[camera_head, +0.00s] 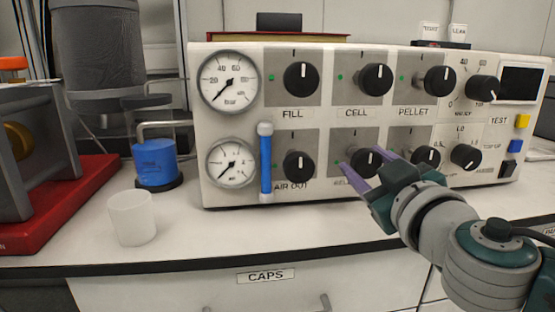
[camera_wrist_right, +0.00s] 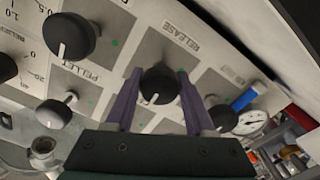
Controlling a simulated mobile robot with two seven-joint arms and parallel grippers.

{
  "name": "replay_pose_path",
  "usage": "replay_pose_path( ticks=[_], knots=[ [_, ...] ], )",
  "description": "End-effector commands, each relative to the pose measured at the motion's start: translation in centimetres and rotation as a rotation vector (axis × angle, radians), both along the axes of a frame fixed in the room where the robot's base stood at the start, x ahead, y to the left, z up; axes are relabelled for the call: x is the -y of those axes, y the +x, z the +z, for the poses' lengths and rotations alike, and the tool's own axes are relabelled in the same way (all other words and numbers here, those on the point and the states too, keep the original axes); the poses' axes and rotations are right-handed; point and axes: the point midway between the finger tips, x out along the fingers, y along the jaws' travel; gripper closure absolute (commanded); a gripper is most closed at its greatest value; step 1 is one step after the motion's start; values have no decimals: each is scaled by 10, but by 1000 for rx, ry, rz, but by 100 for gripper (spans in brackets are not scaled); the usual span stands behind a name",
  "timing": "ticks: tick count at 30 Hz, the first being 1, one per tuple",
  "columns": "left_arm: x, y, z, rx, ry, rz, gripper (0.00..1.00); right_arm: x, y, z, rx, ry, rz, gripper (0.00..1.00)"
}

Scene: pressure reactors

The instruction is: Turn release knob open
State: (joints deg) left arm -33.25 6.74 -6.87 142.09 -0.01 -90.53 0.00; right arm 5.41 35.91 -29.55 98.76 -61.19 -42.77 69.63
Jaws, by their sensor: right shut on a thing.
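The release knob (camera_head: 366,163) is a round black knob in the lower row of the white control panel (camera_head: 235,198). My right gripper (camera_head: 358,158) reaches it from the lower right, with purple fingers on either side. In the right wrist view, the release knob (camera_wrist_right: 158,84) sits between the two fingers of the right gripper (camera_wrist_right: 159,73), below the RELEASE label. The gripper is shut on it. Its white mark points toward the bottom of the wrist view. In the head view the fingers partly hide the knob and its label. My left gripper is out of view.
Neighbouring knobs sit close by: AIR OUT (camera_head: 298,166) to the left and another black knob (camera_head: 426,157) to the right. Gauges (camera_head: 228,81) and a blue tube (camera_head: 265,162) are at the panel's left. A white cup (camera_head: 132,218) stands on the counter, whose front middle is clear.

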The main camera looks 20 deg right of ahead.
Motion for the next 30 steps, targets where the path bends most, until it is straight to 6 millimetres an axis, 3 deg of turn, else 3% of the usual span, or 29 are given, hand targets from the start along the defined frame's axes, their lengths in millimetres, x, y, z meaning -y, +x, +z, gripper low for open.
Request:
replay_pose_path(
  ticks=[11,30],
  knots=[
    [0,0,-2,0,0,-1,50,1,0,0,-33,-138,-1,100],
    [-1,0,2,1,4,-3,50,1,0,2,-170,-710,-1,100]
  ],
)
